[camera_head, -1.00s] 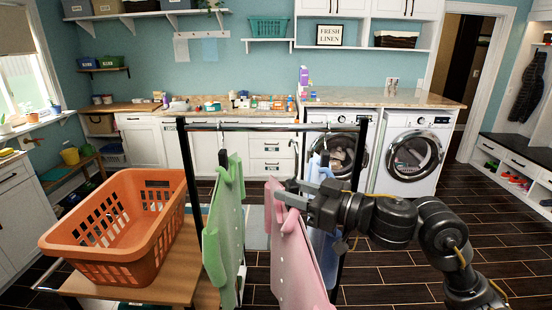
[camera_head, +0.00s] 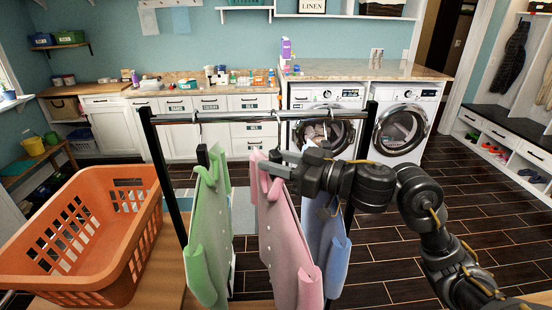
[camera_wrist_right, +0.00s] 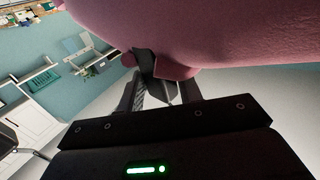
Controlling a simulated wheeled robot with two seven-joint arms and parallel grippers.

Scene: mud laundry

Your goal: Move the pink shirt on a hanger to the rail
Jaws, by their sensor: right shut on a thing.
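The pink shirt (camera_head: 284,235) hangs upright between the green shirt (camera_head: 208,235) and the blue shirt (camera_head: 325,235) in the head view. The rail (camera_head: 255,118) runs above it on dark posts. My right gripper (camera_head: 270,168) is shut on the pink shirt's hanger near the top, below the rail. I cannot make out a hook of this hanger over the rail. In the right wrist view, the pink cloth (camera_wrist_right: 215,30) fills the top and the gripper fingers (camera_wrist_right: 157,88) close around a dark hanger part. My left gripper is out of view.
An orange basket (camera_head: 130,270) stands on a wooden surface at the left. The green shirt's hook is on the rail, close to the pink shirt. Washers (camera_head: 403,125) and a counter (camera_head: 365,69) stand behind. Dark floor (camera_head: 400,250) is clear at the right.

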